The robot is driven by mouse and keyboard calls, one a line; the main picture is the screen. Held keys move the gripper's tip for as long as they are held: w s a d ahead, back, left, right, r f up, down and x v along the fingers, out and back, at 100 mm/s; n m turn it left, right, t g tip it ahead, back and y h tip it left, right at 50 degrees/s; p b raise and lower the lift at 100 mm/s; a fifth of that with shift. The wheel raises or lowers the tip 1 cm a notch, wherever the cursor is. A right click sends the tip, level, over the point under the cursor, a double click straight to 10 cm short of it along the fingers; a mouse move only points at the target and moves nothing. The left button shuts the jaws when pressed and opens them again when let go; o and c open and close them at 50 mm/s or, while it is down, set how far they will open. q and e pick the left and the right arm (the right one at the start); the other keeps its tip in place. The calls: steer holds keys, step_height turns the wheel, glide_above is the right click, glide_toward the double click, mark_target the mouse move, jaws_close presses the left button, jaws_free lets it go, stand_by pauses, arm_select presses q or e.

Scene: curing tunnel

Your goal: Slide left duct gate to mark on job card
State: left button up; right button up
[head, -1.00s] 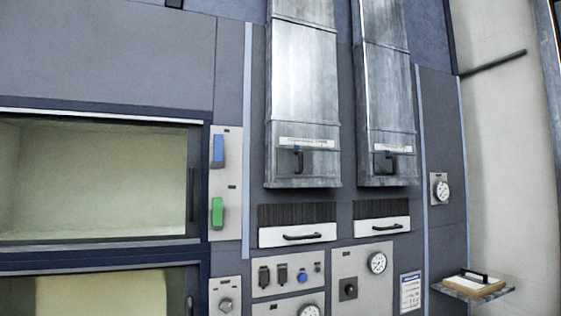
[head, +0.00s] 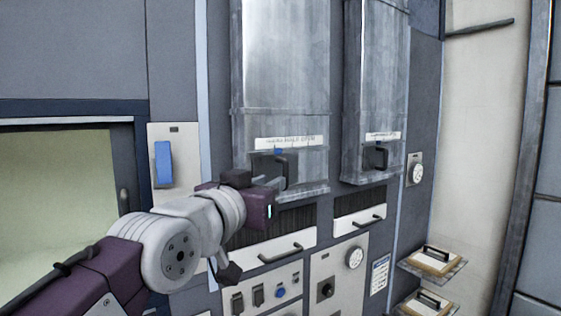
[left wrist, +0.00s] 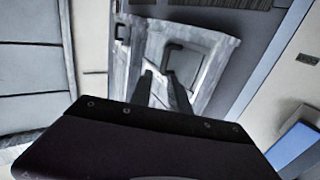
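The left duct (head: 285,60) is a tall grey metal duct with a white scale strip (head: 290,142) near its lower end. A dark gate handle (head: 291,168) sits below the strip, with a small blue pointer by it. My right gripper is not in view.
The right duct (head: 374,90) stands beside the left one with its own handle (head: 377,157). Below are louvre drawers with bar handles (head: 281,254), a switch panel and a gauge (head: 355,257). Small shelves (head: 437,264) with clipboards project at the lower right.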

mark_target(286, 175)
arm_select(q)
steer(key=p+x, duration=0.2)
steer(key=x, duration=0.2)
steer(key=p+x, duration=0.3)
steer(key=x, duration=0.2)
steer(key=shift+w+f, duration=0.25)
steer(key=shift+w+a+f, duration=0.1)
steer(key=shift+w+a, duration=0.1)
steer(key=shift+a, duration=0.05)
steer(key=shift+c, duration=0.8)
jaws_close()
steer(key=shift+s+d, duration=0.25)
steer(key=shift+s, duration=0.05)
steer(key=shift+w+a, duration=0.1)
steer(key=shift+r, duration=0.25)
